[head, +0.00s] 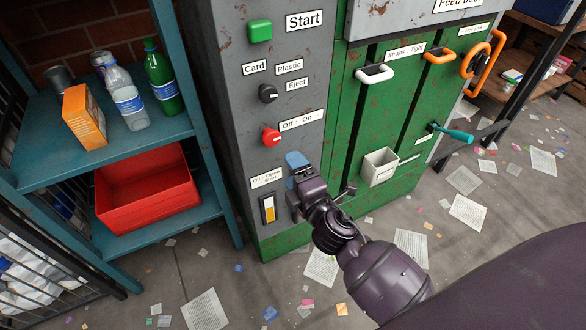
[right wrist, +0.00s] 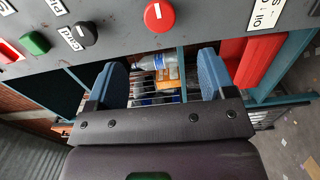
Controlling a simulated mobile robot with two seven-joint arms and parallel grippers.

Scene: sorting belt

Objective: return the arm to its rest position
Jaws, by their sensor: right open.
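My right arm (head: 385,280) reaches in from the lower right of the head view. My left gripper is in neither view.
A teal shelf (head: 130,150) at the left holds bottles, an orange box (head: 84,116) and a red bin (head: 148,187). The green machine front (head: 345,120) has white and orange handles and a teal-handled tool (head: 452,133). Paper scraps litter the floor.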

